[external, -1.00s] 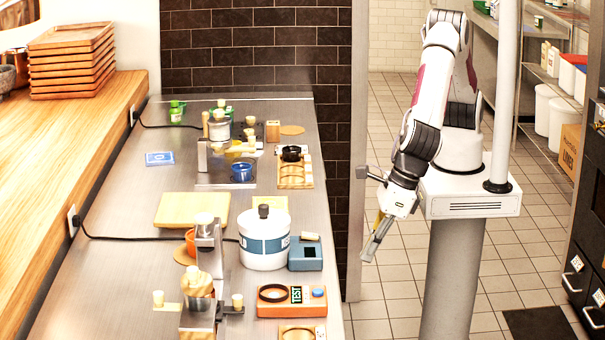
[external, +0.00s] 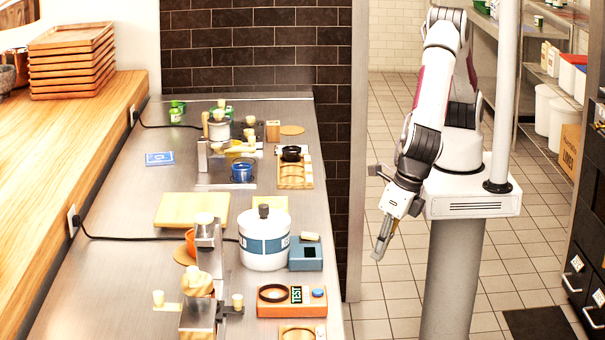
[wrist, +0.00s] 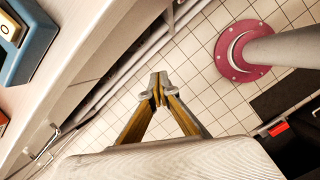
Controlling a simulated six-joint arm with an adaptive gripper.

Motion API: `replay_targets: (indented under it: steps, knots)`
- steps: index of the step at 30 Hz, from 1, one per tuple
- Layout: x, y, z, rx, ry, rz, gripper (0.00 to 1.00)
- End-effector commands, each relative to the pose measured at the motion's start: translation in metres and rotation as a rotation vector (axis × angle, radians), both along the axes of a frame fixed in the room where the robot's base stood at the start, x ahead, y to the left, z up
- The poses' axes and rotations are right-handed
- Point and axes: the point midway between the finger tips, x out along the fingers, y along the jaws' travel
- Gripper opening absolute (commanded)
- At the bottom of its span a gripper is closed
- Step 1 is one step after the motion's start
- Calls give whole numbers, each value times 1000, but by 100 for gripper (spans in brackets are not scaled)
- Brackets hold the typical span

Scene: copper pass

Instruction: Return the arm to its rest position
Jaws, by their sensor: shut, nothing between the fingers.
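My arm (external: 432,100) is folded beside its pedestal, right of the steel counter. My gripper (external: 381,247) hangs low over the tiled floor in the external view, clear of the counter's right edge and pointing down. In the wrist view my gripper (wrist: 158,92) shows its two fingers meeting at the tips, with only floor tiles beyond them. It is shut and empty, and it touches nothing that I can see.
The steel counter (external: 120,225) holds a white and blue pot (external: 264,246), a blue box (external: 305,256) and an orange tester (external: 291,305). A dark brick wall (external: 255,50) stands behind it. Open tiled floor (external: 385,310) lies under my gripper.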

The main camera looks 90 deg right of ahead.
Motion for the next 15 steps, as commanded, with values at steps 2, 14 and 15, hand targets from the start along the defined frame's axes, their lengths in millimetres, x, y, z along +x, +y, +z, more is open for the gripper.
replay_targets:
  steps: [2, 14, 15]
  knots:
    - [-4, -16, 7, 21, 10, -113, 0]
    - [5, -108, 63, 148, 33, -716, 0]
    - [7, -117, 69, 162, 33, -768, 0]
